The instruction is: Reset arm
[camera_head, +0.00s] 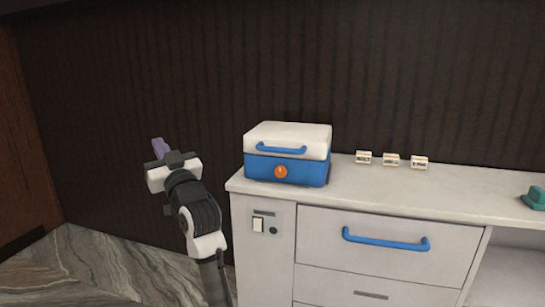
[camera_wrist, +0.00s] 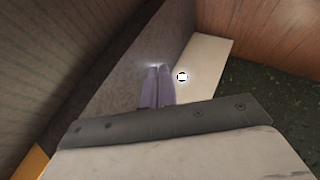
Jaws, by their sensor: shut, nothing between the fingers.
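My gripper (camera_head: 158,146) is raised in the left part of the head view, in front of the dark ribbed wall and to the left of the counter. Its purple fingers point up and away from me. In the wrist view the two fingers of my gripper (camera_wrist: 157,86) lie side by side, shut, with nothing seen between them. The gripper touches nothing that I can see.
A white counter (camera_head: 460,190) stands to the right, with a blue-handled drawer (camera_head: 385,262). On it are a blue box with a white lid (camera_head: 288,166), three small labelled blocks (camera_head: 391,160) and a green object (camera_head: 535,198). Marble floor (camera_head: 85,275) is open at left.

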